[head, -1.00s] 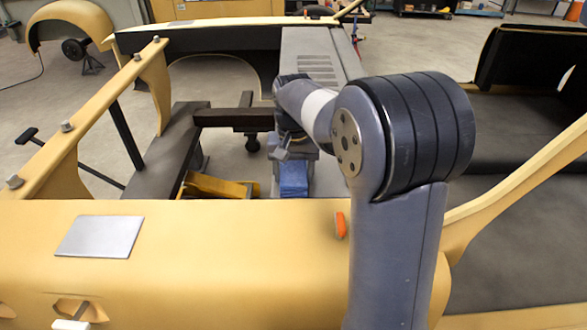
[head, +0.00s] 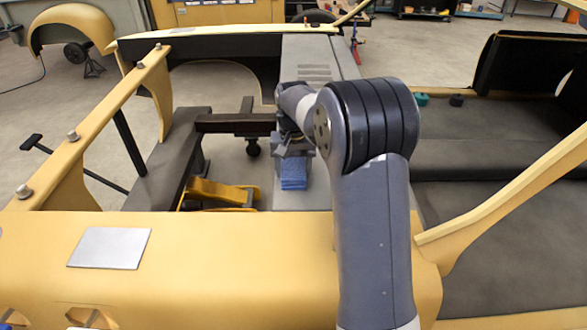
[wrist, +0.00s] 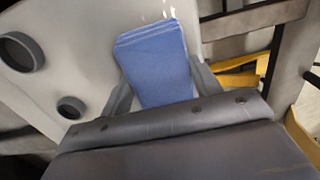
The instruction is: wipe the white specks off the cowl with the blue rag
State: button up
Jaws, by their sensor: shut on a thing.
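The blue rag (head: 293,180) hangs below my gripper (head: 296,147), beyond the yellow body panel. In the wrist view the folded blue rag (wrist: 160,65) is held between the two fingers of my gripper (wrist: 157,85), which is shut on it. Behind the rag is a light grey panel (wrist: 85,40) with dark round rings, apparently the cowl; its grey top with louvres shows in the head view (head: 318,50). A few small white specks (wrist: 167,13) show just past the rag's far edge. I cannot tell whether the rag touches the panel.
The wide yellow panel (head: 230,260) lies in front, with a silver plate (head: 110,248) on it. A yellow rail with bolts (head: 95,120) is at left, dark frame beams (head: 235,123) in the middle. A teal item (head: 421,99) and a dark one (head: 456,100) sit at right.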

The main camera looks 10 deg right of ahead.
jog(key=shift+w, duration=0.3)
jog(key=shift+w+d+p, duration=0.15)
jog(key=shift+w+p, duration=0.35)
jog(key=shift+p, duration=0.1)
jog(key=shift+w+d+p, duration=0.2)
jog(key=shift+w+p, duration=0.4)
jog(key=shift+w, duration=0.3)
jog(key=shift+w+d+p, duration=0.15)
jog(key=shift+w+p, duration=0.4)
jog(key=shift+w, duration=0.35)
jog(key=shift+w+d+f, duration=0.1)
jog(key=shift+w+d, duration=0.05)
jog(key=shift+w, duration=0.6)
jog(key=shift+w+d, duration=0.25)
jog(key=shift+w, duration=0.8)
jog(key=shift+w+d, duration=0.2)
jog(key=shift+w, duration=0.8)
jog(key=shift+r, duration=3.15)
